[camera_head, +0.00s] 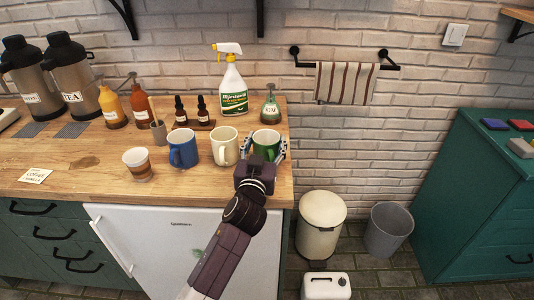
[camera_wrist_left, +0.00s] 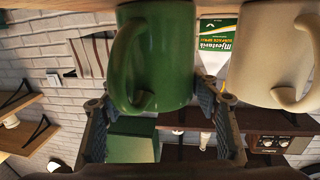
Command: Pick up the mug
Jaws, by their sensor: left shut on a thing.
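Three mugs stand in a row on the wooden counter: a blue mug (camera_head: 183,149), a cream mug (camera_head: 225,147) and a green mug (camera_head: 266,138) near the counter's right end. My left gripper (camera_head: 264,154) is shut on the green mug, with one finger on each side of its body. In the left wrist view, which is upside down, the green mug (camera_wrist_left: 178,50) sits between the fingers (camera_wrist_left: 150,98) with its handle facing the camera. The cream mug (camera_wrist_left: 272,58) is close beside it there. I cannot tell any gap between the green mug and the counter. My right gripper is not in view.
A spray bottle (camera_head: 233,90) and a small round flask (camera_head: 270,108) stand behind the mugs. The counter (camera_head: 70,186) ends just right of the green mug. A bin (camera_head: 321,225) stands below.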

